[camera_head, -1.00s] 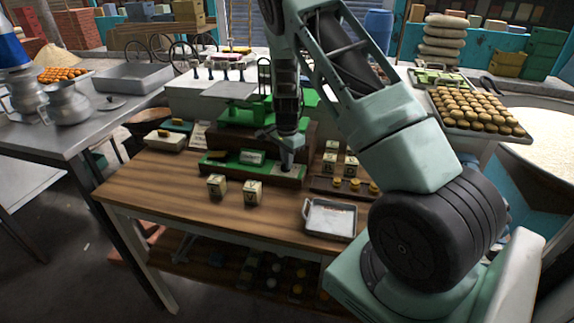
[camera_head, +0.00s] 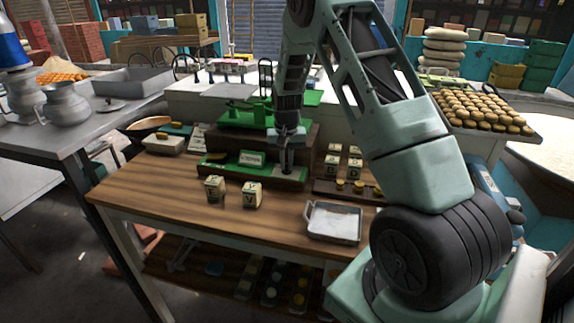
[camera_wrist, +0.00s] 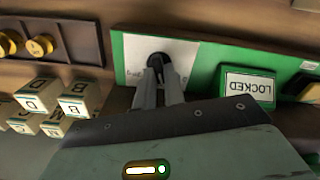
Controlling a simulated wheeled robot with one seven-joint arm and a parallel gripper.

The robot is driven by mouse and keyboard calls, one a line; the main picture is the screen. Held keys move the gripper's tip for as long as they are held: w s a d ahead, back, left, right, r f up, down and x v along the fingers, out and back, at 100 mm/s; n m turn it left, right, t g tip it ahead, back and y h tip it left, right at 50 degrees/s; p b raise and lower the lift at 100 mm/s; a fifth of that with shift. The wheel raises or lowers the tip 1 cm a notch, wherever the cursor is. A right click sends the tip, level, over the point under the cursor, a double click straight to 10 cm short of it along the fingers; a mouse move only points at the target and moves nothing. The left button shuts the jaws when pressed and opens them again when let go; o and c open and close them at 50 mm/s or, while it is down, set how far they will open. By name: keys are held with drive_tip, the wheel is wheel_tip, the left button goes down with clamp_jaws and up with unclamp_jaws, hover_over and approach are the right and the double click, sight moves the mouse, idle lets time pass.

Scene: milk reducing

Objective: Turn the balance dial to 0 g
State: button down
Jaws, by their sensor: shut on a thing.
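The balance dial (camera_wrist: 158,62) is a small dark knob on a white plate at one end of a green panel (camera_wrist: 205,50) in the wrist view. My gripper (camera_wrist: 157,75) is shut on the dial from above. Its fingers hide most of the knob, so the pointer and its reading cannot be made out. In the head view my gripper (camera_head: 286,165) points down at the right end of the green panel (camera_head: 215,164). A sign reading LOCKED (camera_wrist: 249,88) is on the panel beside the dial. The green balance (camera_head: 240,112) stands behind the panel.
Lettered cubes (camera_wrist: 78,98) stand near the panel, with two more cubes (camera_head: 215,188) on the front of the wooden table (camera_head: 150,195). A rack with brass weights (camera_wrist: 40,46) lies beside the panel. A metal pan (camera_head: 333,222) sits at the right front.

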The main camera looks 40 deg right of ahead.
sight(286, 165)
drive_tip(key=n+b, duration=0.1)
drive_tip(key=n, duration=0.3)
drive_tip(key=shift+w+a+n, duration=0.1)
drive_tip(key=shift+n, duration=1.8)
drive_tip(key=c, duration=1.5)
unclamp_jaws()
drive_tip(key=shift+a, duration=0.1)
drive_tip(key=shift+r, duration=0.1)
wheel_tip(286, 165, up, 17)
drive_tip(key=b, duration=0.3)
drive_tip(key=shift+r, duration=0.15)
